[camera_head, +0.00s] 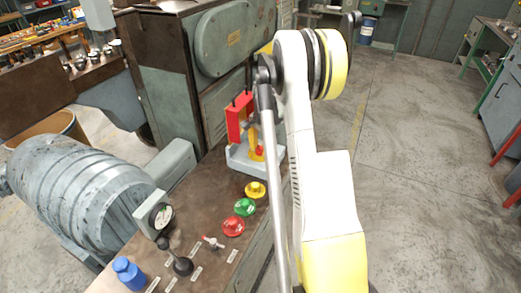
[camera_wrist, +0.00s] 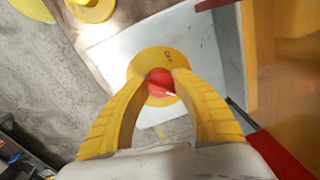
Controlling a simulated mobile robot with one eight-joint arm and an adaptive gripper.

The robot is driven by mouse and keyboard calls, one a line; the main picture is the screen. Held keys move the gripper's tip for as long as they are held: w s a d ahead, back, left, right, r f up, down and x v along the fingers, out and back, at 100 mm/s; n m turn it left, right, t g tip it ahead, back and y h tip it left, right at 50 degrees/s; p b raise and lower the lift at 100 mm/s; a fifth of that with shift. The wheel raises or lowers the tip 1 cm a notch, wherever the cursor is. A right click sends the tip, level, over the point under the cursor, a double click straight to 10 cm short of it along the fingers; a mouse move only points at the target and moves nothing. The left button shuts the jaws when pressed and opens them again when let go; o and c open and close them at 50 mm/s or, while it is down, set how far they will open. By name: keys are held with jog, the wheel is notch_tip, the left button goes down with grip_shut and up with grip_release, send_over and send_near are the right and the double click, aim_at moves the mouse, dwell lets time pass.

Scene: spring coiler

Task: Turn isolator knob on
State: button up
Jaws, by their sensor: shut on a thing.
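The isolator knob is red and sits on a round yellow plate (camera_wrist: 153,62) on a pale grey housing (camera_wrist: 205,45). In the wrist view the knob (camera_wrist: 161,84) lies between the two yellow fingertips of my gripper (camera_wrist: 163,82), which is shut on it from both sides. A dark mark shows on the knob, and small markings show on the yellow plate above it. In the head view the pale housing (camera_head: 240,160) stands at the far end of the brown bench, with red and yellow parts on it. My arm partly hides this area there.
A red upright part (camera_head: 234,122) stands close to the housing. Nearer on the bench are yellow (camera_head: 255,190), green (camera_head: 245,207) and red (camera_head: 233,227) buttons, a black lever (camera_head: 181,264), a gauge (camera_head: 161,216) and a blue object (camera_head: 129,274). Open floor lies right.

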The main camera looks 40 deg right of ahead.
aim_at(262, 150)
dwell(0.4)
jog(key=o, duration=1.2)
jog(key=r, duration=0.8)
jog(key=s+r, duration=0.1)
jog(key=r, duration=0.3)
